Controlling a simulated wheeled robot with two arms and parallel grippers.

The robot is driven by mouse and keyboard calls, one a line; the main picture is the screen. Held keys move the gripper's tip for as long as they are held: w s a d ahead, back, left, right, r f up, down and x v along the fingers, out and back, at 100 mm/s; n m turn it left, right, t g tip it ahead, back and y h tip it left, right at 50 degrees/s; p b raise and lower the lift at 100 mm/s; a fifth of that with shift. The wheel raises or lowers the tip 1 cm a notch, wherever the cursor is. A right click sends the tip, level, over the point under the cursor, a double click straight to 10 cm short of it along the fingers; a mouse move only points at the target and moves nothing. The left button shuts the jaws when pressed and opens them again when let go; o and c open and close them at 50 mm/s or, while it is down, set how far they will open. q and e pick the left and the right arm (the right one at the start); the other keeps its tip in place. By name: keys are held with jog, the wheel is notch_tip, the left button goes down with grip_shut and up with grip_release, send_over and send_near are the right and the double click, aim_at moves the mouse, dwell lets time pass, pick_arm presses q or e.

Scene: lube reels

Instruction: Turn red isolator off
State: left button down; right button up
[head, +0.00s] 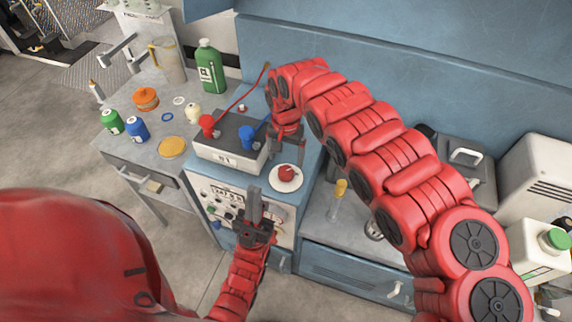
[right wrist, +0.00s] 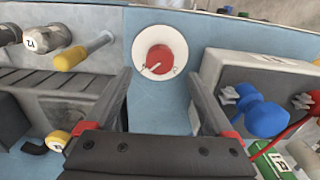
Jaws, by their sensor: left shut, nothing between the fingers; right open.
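The red isolator (head: 288,173) is a round red knob on a white disc, on the blue panel right of the grey battery box. In the right wrist view the isolator (right wrist: 158,60) is ahead between my finger tips, with small white marks on its face. My right gripper (head: 287,153) is open just behind and above the isolator, fingers pointing down at it. Its spread fingers also show in the right wrist view (right wrist: 160,78), with nothing between them. My left gripper (head: 255,203) is shut and empty, in front of the panel, lower left of the isolator.
The battery box (head: 229,142) carries a red clamp (head: 207,124) and a blue clamp (head: 247,136), close left of my right gripper. A yellow-handled tool (head: 339,190) stands to the right. Bottles and lids crowd the left bench (head: 140,150).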

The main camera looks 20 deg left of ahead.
aim_at(286, 170)
notch_tip(286, 170, down, 4)
jog(key=shift+a+f+p, duration=0.1)
jog(key=shift+f+p, duration=0.15)
jog(key=shift+p, duration=0.15)
jog(key=shift+f, duration=1)
jog(key=shift+c, duration=0.3)
